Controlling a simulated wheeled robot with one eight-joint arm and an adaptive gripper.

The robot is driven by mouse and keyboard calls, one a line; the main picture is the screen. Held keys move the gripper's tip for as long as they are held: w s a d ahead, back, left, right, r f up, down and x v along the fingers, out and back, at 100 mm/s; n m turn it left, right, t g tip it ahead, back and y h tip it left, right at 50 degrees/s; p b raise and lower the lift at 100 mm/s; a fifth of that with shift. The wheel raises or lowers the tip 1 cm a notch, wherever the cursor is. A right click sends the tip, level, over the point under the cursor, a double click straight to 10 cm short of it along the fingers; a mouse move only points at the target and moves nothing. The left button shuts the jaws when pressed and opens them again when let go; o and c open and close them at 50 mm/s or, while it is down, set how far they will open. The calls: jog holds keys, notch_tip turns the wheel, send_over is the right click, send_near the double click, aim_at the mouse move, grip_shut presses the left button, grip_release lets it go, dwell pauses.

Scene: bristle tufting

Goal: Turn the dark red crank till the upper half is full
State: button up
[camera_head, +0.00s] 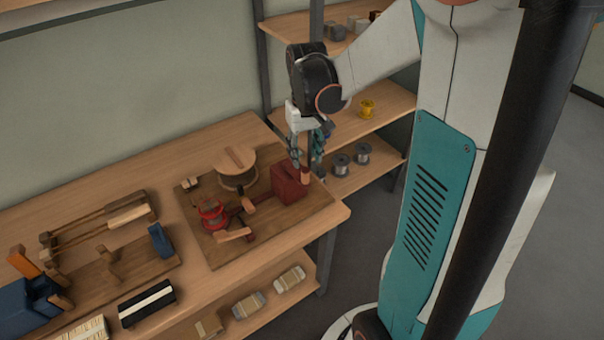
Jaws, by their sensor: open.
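A dark red machine (290,186) with a box-shaped body stands at the right of a wooden board (240,255) on the bench. An upright brownish handle (306,176) shows at the box's right side; it looks like the crank's grip, but the crank arm is hard to make out. My gripper (309,157) is open and points down just above this handle. I cannot tell whether its fingers are around the handle or touching it. A pale wooden round drum (238,178) and a bright red spool-like part (213,218) stand left of the box. How full any half is cannot be seen.
Shelves behind hold grey spools (341,165) and a yellow spool (367,109). A lower shelf holds several packed bundles (289,279).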

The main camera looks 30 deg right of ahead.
aim_at(305, 170)
notch_tip(305, 170, down, 9)
jog(key=shift+r+b, duration=0.2)
jog(key=shift+b, duration=1)
jog(key=shift+c, duration=0.5)
grip_shut()
